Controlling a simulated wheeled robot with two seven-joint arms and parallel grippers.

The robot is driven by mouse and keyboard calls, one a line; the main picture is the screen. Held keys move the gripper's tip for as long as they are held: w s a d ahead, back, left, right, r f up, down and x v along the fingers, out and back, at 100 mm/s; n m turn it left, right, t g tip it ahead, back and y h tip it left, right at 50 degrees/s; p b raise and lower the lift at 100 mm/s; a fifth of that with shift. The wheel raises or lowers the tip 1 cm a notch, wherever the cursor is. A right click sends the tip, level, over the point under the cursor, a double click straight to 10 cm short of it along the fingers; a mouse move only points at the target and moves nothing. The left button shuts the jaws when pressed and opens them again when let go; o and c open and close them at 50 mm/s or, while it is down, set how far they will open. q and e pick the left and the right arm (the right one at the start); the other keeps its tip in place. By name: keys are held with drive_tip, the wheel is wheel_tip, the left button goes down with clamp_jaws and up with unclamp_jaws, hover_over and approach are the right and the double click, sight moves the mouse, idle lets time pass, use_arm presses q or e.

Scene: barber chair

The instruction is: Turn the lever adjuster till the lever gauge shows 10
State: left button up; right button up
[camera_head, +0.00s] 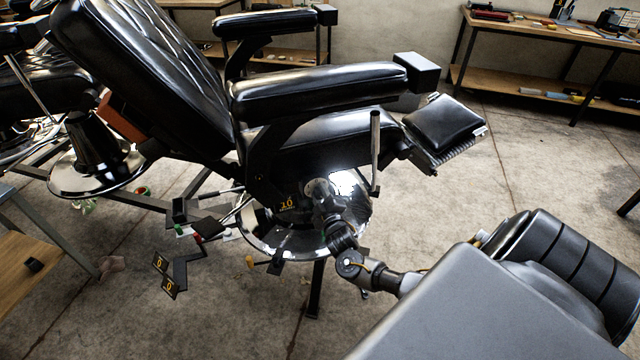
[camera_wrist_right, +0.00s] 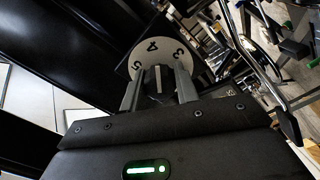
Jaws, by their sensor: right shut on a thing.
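The black barber chair (camera_head: 330,128) stands in the middle of the head view. A small display with yellow digits (camera_head: 287,203), likely the lever gauge, sits low on its side and appears to read 10. A silver upright lever (camera_head: 375,150) rises beside the seat. My right gripper (camera_head: 318,188) is at the chair's side, just right of the display. In the wrist view, its fingers (camera_wrist_right: 159,88) are shut on the grip of a round pale dial (camera_wrist_right: 152,50), seemingly the lever adjuster. The dial shows 3, 4 and 5. Its lower part is hidden by the fingers. My left gripper is out of view.
Two small displays reading 0 (camera_head: 160,263) (camera_head: 169,286) stand low left of the chair base. Pedals and rods (camera_head: 210,226) crowd the round chrome base (camera_head: 285,240). A workbench (camera_head: 560,35) stands at the back right.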

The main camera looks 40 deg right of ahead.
drive_tip(key=shift+n, duration=0.6)
drive_tip(key=o, duration=1)
drive_tip(key=shift+c, duration=0.2)
drive_tip(key=v, duration=1)
drive_tip(key=shift+s, duration=0.4)
drive_tip(key=shift+a, duration=0.15)
